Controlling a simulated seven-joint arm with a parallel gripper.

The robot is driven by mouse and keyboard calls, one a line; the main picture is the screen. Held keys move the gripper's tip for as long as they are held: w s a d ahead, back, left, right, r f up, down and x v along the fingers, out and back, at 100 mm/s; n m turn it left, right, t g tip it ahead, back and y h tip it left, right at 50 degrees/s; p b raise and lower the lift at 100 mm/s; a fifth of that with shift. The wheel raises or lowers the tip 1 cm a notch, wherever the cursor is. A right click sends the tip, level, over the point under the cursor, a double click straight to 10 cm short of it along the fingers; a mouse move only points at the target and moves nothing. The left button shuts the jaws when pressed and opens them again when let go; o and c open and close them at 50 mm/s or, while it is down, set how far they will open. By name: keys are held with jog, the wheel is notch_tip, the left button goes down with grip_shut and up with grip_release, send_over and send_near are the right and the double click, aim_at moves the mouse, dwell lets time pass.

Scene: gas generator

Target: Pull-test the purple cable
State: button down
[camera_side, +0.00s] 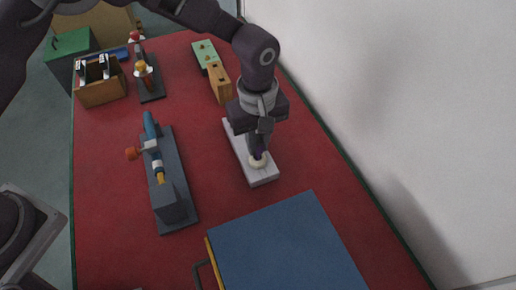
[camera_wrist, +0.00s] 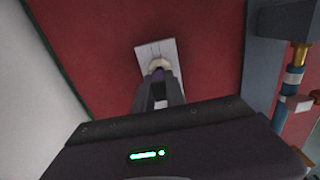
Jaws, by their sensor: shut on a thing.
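My gripper (camera_side: 258,150) points down over a pale grey block (camera_side: 262,176) on the red table. It is shut on the purple cable (camera_side: 259,155), which shows only as a small purple patch between the fingers. A cream round piece (camera_side: 258,163) sits at the fingertips on the block. In the wrist view, the purple cable (camera_wrist: 158,75) shows between the fingers, just by the cream piece (camera_wrist: 159,64) and above the block (camera_wrist: 150,48). The rest of the cable is hidden by the fingers.
A dark stand with a blue, orange and yellow fitting (camera_side: 152,150) stands to the left. A large blue box (camera_side: 285,245) fills the near side. Green (camera_side: 205,54) and orange (camera_side: 219,82) blocks and a wooden box (camera_side: 99,90) lie farther back. Red table (camera_side: 105,215) is clear around the left stand.

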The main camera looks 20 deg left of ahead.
jog(key=c, duration=1.3)
grip_release()
jog(key=shift+r, duration=3.45)
jog(key=s+a+r+m+t, duration=0.1)
jog(key=s+a+r, duration=0.2)
jog(key=a+r, duration=0.3)
jog(key=s+a+r+m+t+h, duration=0.1)
jog(key=s+a+r+m, duration=0.1)
jog(key=a+r, duration=0.45)
jog(key=s+a+r+m+t, duration=0.1)
jog(key=s+a+r, duration=0.2)
jog(key=a+r, duration=0.25)
jog(key=s+a+m+t+y, duration=0.1)
jog(key=s+a+m, duration=0.4)
jog(key=s, duration=1)
jog(key=a+t, duration=0.1)
jog(key=a, duration=0.1)
jog(key=shift+a+t, duration=0.3)
jog(key=shift+a, duration=0.1)
